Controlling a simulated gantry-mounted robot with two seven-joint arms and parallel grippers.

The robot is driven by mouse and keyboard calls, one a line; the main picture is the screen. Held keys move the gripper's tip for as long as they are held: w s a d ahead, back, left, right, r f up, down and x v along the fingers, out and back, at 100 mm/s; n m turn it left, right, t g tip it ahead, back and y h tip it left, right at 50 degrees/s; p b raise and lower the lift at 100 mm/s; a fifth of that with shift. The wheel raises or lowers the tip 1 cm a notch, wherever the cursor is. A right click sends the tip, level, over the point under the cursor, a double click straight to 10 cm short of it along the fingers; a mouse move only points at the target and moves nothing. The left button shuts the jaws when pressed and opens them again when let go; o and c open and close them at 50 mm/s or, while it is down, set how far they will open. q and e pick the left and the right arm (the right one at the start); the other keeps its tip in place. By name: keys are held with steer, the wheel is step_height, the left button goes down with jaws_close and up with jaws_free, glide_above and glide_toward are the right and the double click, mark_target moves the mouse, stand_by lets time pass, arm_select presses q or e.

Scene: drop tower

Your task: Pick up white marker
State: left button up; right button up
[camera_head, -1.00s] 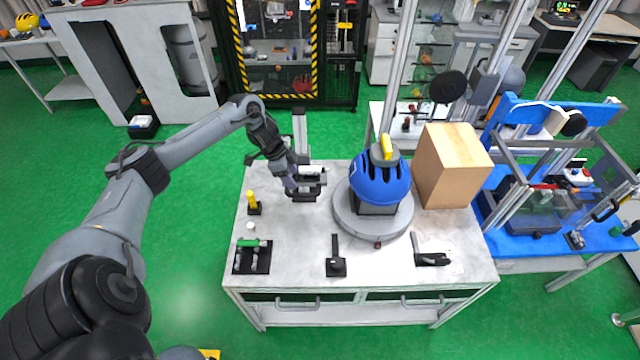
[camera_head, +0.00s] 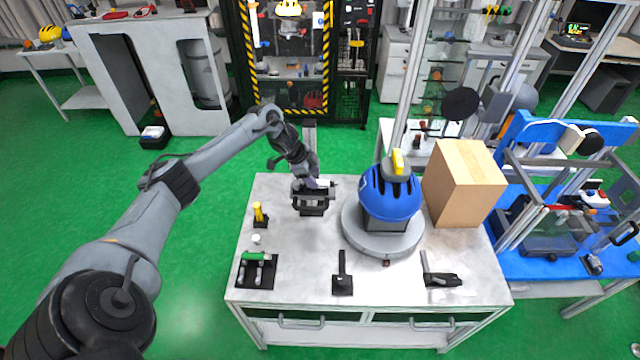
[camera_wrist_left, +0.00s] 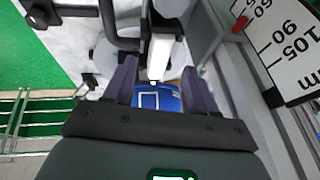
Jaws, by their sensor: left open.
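No object is clearly recognisable as a white marker. A small white piece (camera_head: 256,239) stands on the left part of the table in the head view, between a yellow cylinder on a black base (camera_head: 258,212) and a black rack holding a green cylinder (camera_head: 257,257); I cannot tell if it is the marker. My left gripper (camera_head: 312,184) is over the table's back part, at a black-handled device (camera_head: 311,205). In the left wrist view its two dark fingers (camera_wrist_left: 160,88) are apart, with nothing held between them. My right gripper is not in view.
A blue helmet (camera_head: 391,193) sits on a round grey stand (camera_head: 382,238) right of my gripper.

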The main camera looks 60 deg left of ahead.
mark_target(323, 184)
arm_select(q)
steer(key=shift+x, duration=1.65)
steer(key=shift+d, duration=0.15)
steer(key=shift+c, duration=0.3)
steer(key=c, duration=0.9)
